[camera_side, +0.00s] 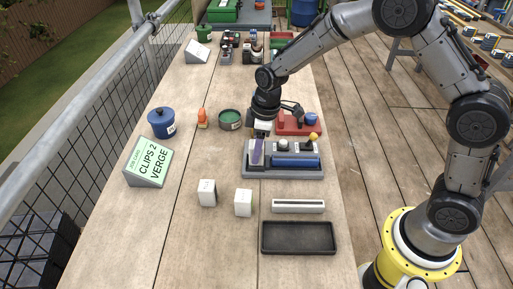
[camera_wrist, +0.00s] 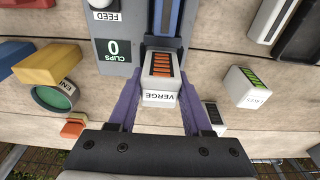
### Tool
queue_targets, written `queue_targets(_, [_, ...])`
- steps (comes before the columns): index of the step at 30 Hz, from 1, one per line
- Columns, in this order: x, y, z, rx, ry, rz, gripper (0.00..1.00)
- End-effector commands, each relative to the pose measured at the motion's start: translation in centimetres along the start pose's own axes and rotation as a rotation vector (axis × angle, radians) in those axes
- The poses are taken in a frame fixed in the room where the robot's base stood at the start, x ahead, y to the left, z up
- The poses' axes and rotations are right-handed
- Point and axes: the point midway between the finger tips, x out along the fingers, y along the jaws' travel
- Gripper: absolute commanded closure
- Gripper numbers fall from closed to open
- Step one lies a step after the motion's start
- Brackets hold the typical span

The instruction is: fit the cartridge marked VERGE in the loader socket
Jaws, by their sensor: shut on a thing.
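The VERGE cartridge (camera_wrist: 160,80) is a white block with orange bars on top. In the wrist view its marked face points towards my gripper (camera_wrist: 158,110). The purple fingers are shut on its sides. The grey loader (camera_wrist: 113,25) has a counter reading 0 CLIPS and a FEED label. The cartridge's far end is at the near end of the loader's dark, blue-lined channel (camera_wrist: 167,22); I cannot tell whether it is seated or just above. In the side view my gripper (camera_side: 257,152) is down at the left end of the loader (camera_side: 290,174) and mostly hides the cartridge.
A job card (camera_side: 150,163) reads CLIPS 2 VERGE. Two white blocks (camera_side: 207,192) (camera_side: 243,203) stand in front of the loader, with a long white holder (camera_side: 298,206) and a black tray (camera_side: 268,238). A blue pot (camera_side: 161,123) and green tin (camera_side: 230,119) stand behind left.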

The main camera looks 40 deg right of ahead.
Motion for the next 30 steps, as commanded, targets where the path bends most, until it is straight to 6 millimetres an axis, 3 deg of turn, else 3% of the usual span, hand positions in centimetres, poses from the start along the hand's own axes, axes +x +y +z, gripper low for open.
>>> queue_targets(30, [0.79,0.02,0.10,0.000,0.001,0.001,1.00])
